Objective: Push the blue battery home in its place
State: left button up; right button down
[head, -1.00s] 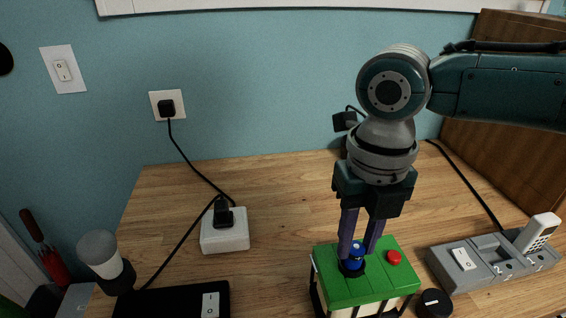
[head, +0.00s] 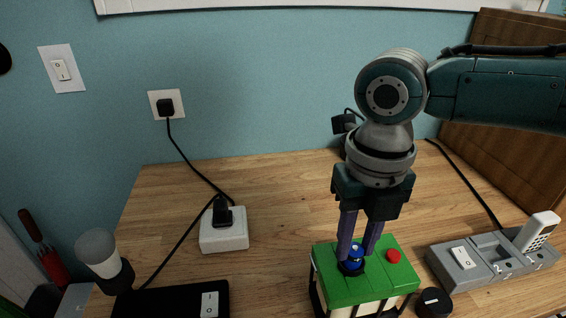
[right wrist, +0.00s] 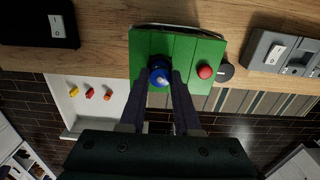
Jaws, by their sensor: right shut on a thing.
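The blue battery (head: 354,255) stands upright in a dark round socket in the green top of a box (head: 375,286). My right gripper (head: 359,250) points down from above and is shut on the battery, one finger on each side. In the right wrist view the battery (right wrist: 159,74) shows between the fingertips, with a light spot on its end. How deep it sits in the socket is hard to tell. My left gripper is in neither view.
A red button (head: 393,256) is on the green top, right of the battery. A black round knob (head: 434,302) and a grey dock with a white handset (head: 538,232) are to the right. A white plug block (head: 224,230) and black switch box (head: 172,300) are left.

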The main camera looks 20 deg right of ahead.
jog(key=shift+f, duration=0.25)
dwell(0.4)
jog(key=shift+f, duration=0.25)
dwell(0.6)
jog(key=c, duration=0.5)
grip_release()
jog(key=shift+c, duration=0.2)
jog(key=c, duration=0.4)
jog(key=shift+r, duration=0.1)
